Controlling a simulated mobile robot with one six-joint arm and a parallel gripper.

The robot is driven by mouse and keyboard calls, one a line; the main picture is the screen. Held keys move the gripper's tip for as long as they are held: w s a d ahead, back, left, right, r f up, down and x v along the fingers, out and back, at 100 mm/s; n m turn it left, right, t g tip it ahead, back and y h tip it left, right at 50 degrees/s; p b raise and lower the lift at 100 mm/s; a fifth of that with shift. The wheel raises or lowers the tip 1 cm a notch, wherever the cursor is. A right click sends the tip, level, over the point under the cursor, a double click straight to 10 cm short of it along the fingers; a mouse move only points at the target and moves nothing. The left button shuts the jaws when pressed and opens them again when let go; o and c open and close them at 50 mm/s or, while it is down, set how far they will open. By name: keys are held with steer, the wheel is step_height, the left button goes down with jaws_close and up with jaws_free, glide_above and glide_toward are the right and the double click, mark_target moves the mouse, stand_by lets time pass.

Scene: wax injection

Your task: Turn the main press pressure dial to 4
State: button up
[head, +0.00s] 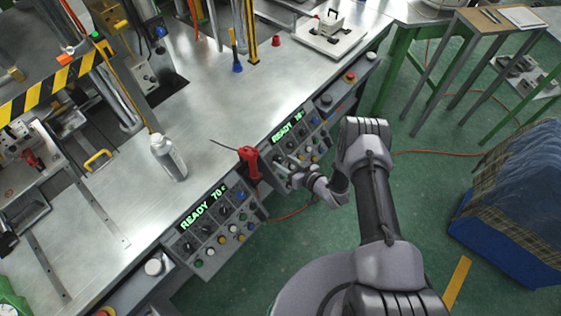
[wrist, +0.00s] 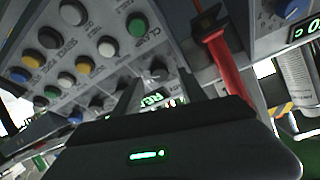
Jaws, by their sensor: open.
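My gripper (head: 289,170) is in front of the right control panel (head: 316,127), near its lower left part. In the wrist view its two dark fingers (wrist: 157,88) are apart and empty. A small dark knob (wrist: 157,71) on the panel shows between and beyond the fingertips; I cannot see contact. Its label and setting are too small to read, and I cannot tell whether it is the pressure dial. The panel has a green lit READY display (head: 287,132), dark knobs and coloured buttons. My arm and gripper hide part of the panel in the head view.
A red-handled tool (head: 250,162) hangs between the two panels, close to my gripper; its handle (wrist: 224,62) also shows in the wrist view. The left panel (head: 214,220) reads READY 70 C. A bottle (head: 169,158) stands on the metal bench. Green floor lies right.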

mark_target(277, 158)
steer(key=shift+x, duration=1.35)
steer(key=shift+c, duration=0.2)
jaws_close()
steer(key=shift+b, duration=0.4)
